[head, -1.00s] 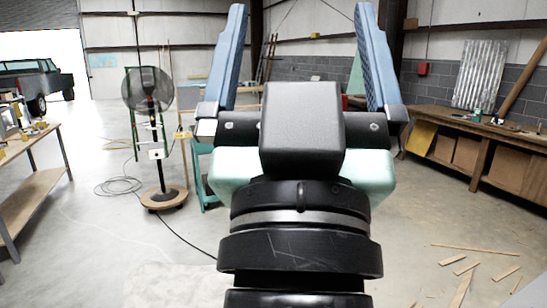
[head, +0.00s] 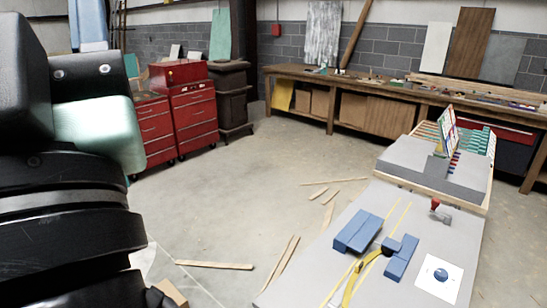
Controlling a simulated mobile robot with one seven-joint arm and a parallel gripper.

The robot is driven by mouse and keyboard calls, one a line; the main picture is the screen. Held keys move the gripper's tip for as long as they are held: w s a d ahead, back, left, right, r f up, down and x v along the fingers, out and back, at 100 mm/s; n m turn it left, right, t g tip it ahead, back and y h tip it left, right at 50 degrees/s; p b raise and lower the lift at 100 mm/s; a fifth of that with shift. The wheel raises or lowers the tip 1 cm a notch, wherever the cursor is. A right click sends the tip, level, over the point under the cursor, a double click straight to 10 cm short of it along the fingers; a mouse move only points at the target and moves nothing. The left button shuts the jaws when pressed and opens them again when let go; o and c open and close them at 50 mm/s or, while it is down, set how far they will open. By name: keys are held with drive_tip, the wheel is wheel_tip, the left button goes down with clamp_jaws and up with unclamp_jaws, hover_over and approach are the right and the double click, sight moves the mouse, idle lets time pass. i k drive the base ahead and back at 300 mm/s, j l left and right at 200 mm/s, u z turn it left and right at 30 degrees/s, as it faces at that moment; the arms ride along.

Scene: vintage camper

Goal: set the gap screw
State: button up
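A low grey table (head: 290,290) stands at the lower right. On it lie a blue block (head: 358,231), a second blue block (head: 401,259) and a curved yellow strip (head: 368,262) running between them. A white square plate (head: 428,288) with a round blue knob (head: 441,274) lies at the near right. A small red-topped part (head: 435,204) stands behind the blocks. I cannot tell which part is the gap screw.
A grey raised block (head: 410,165) with upright coloured boards (head: 447,130) stands at the table's far end. Red tool cabinets (head: 193,105) and a long wooden workbench (head: 345,85) line the wall. Loose wood strips (head: 215,265) lie on otherwise open concrete floor.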

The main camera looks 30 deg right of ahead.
sight(441, 275)
drive_tip(key=k+l, duration=0.1)
drive_tip(key=l, duration=0.3)
drive_tip(key=k+l+u, duration=0.15)
drive_tip(key=l, duration=0.2)
drive_tip(key=k+l, duration=0.1)
drive_tip(key=l, duration=0.3)
drive_tip(key=k+l+u, duration=0.1)
drive_tip(key=l, duration=0.25)
drive_tip(key=k+l+u, duration=0.1)
drive_tip(key=l, duration=0.25)
drive_tip(key=k+l, duration=0.2)
drive_tip(key=l, duration=0.15)
drive_tip(key=i+l, duration=0.15)
drive_tip(key=l, duration=0.15)
drive_tip(key=i+l+u, duration=0.1)
drive_tip(key=l, duration=0.25)
drive_tip(key=i+l, duration=0.2)
drive_tip(key=l, duration=0.15)
drive_tip(key=i+l+u, duration=0.1)
drive_tip(key=l, duration=0.2)
